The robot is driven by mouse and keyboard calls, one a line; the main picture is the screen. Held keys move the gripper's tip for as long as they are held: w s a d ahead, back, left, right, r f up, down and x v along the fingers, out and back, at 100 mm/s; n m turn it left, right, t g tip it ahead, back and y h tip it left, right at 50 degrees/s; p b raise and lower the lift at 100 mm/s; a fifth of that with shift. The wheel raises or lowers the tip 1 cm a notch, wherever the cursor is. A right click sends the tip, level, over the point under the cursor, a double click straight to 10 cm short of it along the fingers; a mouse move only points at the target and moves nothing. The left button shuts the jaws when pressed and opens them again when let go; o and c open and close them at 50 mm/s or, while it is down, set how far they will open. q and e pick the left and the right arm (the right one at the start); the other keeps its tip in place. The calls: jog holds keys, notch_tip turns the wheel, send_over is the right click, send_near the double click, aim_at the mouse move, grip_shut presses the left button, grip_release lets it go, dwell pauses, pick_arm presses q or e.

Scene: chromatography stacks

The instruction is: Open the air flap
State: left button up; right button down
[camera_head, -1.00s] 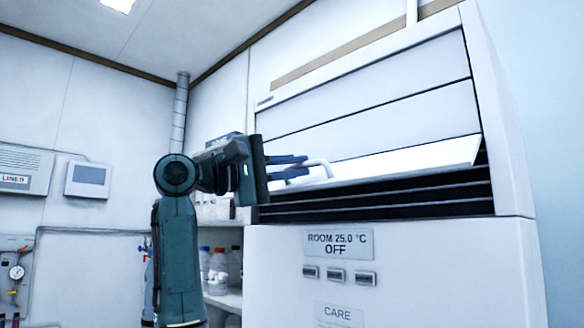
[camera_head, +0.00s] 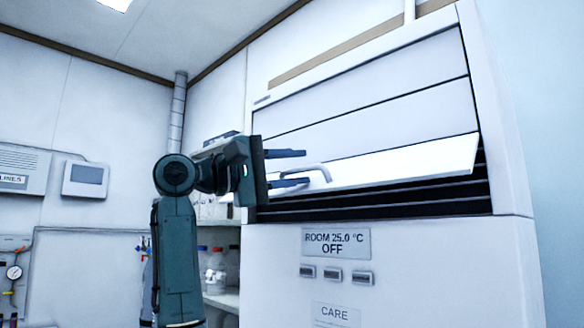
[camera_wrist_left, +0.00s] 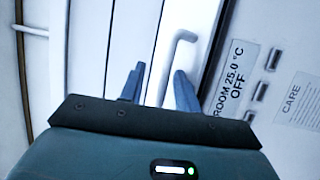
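The air flap (camera_head: 410,160) is the bright white bottom panel on the upper front of the white cabinet. It stands tilted, with dark slats (camera_head: 400,200) showing below it. A pale bar handle (camera_head: 320,170) sits at its left end. My left gripper (camera_head: 306,168) is open at that handle, one finger above it and one below in the head view. In the left wrist view the handle (camera_wrist_left: 177,62) rises between the spread fingers of the gripper (camera_wrist_left: 160,86); whether a finger touches it I cannot tell. My right gripper is out of view.
The cabinet front (camera_head: 420,270) has a sign reading "ROOM 25.0 °C OFF" (camera_head: 336,243) and three small buttons (camera_head: 333,275). Shelves with bottles (camera_head: 216,275) stand behind my left arm. Wall boxes and a gauge (camera_head: 14,272) are at far left.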

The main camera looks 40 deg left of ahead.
pick_arm(q)
jog(key=b+v, duration=0.3)
jog(key=v, duration=1)
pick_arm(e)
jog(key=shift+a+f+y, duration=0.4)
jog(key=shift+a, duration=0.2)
pick_arm(q)
jog(key=shift+s+a+f, duration=0.1)
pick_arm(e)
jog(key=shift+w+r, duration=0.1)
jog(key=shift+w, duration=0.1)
